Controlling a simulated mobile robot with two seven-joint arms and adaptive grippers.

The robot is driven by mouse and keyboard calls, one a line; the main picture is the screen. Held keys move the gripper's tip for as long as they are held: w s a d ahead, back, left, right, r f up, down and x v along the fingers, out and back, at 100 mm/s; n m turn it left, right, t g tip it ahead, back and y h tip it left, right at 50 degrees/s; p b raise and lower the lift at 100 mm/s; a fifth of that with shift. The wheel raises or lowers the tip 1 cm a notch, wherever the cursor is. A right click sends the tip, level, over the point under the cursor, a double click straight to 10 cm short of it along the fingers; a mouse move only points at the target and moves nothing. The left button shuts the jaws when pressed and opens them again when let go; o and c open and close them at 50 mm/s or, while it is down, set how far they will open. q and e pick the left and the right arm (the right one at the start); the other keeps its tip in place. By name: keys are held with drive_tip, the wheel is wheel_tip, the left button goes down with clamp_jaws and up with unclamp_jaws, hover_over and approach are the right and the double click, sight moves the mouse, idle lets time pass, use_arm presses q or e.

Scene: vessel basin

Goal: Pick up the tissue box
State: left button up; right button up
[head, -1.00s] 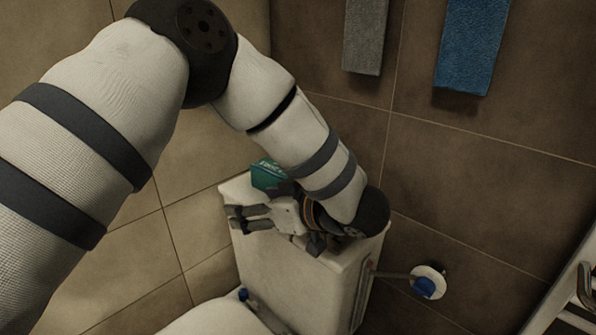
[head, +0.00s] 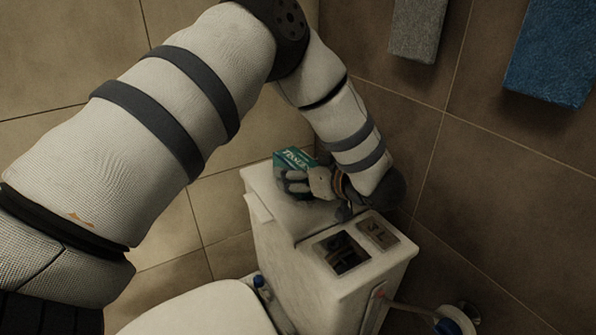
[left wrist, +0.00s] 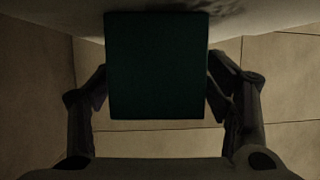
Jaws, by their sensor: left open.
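The tissue box (head: 293,157) is a small green box with pale lettering, at the far end of the white toilet tank top (head: 262,181). My left gripper (head: 293,185) is at its near side, low over the tank top, and hides part of the box. In the left wrist view the box (left wrist: 156,65) looks dark green and lies between the two open fingers, one on each side. Whether the fingers touch it I cannot tell. My right gripper is in neither view.
The tank top has a dark rectangular opening (head: 343,251) near its right end. Tiled walls stand close behind and to the right. A grey towel (head: 417,28) and a blue towel (head: 556,52) hang above. The toilet lid (head: 205,312) is in front.

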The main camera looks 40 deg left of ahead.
use_arm(q)
drive_tip(key=shift+x, duration=1.1)
drive_tip(key=shift+w, duration=0.1)
drive_tip(key=c, duration=1.3)
drive_tip(key=shift+o, duration=0.2)
